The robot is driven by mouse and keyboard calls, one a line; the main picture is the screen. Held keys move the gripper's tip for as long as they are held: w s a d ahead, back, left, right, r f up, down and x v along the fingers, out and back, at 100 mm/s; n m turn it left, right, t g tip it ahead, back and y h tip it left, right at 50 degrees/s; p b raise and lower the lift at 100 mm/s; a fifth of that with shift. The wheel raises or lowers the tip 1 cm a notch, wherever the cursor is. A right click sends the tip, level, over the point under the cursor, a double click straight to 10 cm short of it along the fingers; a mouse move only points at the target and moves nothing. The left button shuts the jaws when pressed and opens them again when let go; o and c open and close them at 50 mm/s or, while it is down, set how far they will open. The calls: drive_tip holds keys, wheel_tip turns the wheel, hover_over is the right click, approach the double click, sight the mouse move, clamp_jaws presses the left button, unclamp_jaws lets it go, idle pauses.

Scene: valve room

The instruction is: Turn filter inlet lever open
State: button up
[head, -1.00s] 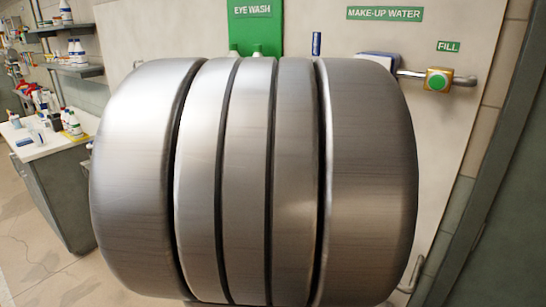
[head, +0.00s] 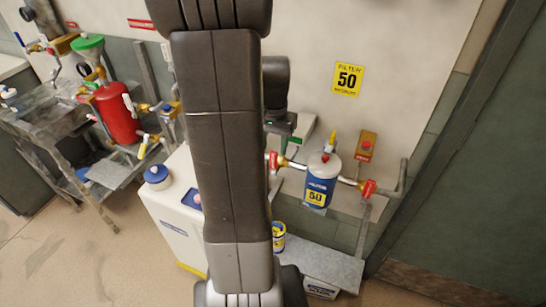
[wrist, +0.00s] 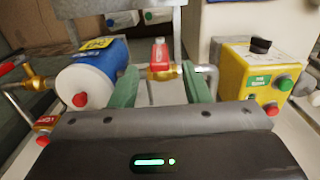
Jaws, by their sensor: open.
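The filter (head: 320,185) is a blue and white canister with a yellow "50" label, on a pipe with a red lever on each side. In the wrist view, the filter (wrist: 90,82) lies left of a red lever (wrist: 160,54) on a brass valve (wrist: 163,74). That lever appears to stand across the pipe. My gripper (wrist: 162,88) is open, its green fingers apart, with the lever visible between and beyond them; contact is not clear. In the head view, my gripper (head: 288,143) is by the left red lever (head: 273,161), partly hidden by my arm. The right red lever (head: 368,188) is clear.
A yellow box (wrist: 250,70) with a black knob and red and green buttons stands close right of my fingers in the wrist view. A white tank (head: 172,215) and a red vessel (head: 117,115) are at left in the head view. Floor is open in front.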

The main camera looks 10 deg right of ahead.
sight(274, 152)
wheel_tip(274, 152, down, 6)
drive_tip(key=shift+r, duration=0.15)
clamp_jaws()
idle(0.3)
